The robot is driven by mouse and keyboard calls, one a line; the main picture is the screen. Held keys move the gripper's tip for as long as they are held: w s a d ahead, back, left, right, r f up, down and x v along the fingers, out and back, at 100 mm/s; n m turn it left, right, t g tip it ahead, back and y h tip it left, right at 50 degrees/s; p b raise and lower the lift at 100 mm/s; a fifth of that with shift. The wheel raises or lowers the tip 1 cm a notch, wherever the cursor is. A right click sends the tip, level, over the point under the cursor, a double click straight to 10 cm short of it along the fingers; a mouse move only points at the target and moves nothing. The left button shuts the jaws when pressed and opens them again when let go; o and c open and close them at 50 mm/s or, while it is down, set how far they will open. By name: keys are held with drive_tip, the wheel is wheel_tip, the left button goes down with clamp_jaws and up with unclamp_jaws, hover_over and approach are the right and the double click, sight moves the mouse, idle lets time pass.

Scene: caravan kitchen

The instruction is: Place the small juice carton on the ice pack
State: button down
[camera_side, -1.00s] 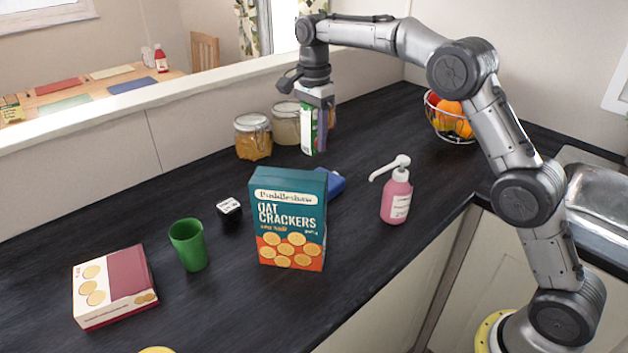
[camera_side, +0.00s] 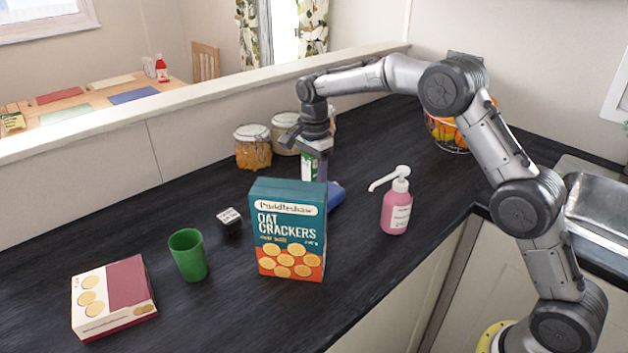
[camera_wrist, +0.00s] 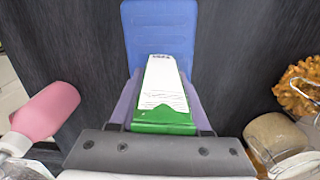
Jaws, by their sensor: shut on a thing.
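The small juice carton (camera_side: 308,166) is white and green. It stands roughly upright in my gripper (camera_side: 317,162), behind the cracker box. In the wrist view the carton (camera_wrist: 162,92) sits between the two fingers of my gripper (camera_wrist: 163,104), which are shut on it. The ice pack (camera_side: 336,195) is a flat blue slab on the counter, mostly hidden by the cracker box in the side view. In the wrist view the ice pack (camera_wrist: 160,30) extends beyond the carton, which overlaps its near part. The carton's base is hidden, so I cannot tell whether it touches the pack.
The oat cracker box (camera_side: 288,230) stands just in front of the ice pack. A pink pump bottle (camera_side: 396,208) is to the right, glass jars (camera_side: 253,147) behind.

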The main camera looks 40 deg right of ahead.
drive_tip(key=shift+f, duration=0.1)
drive_tip(key=shift+c, duration=1.8)
unclamp_jaws()
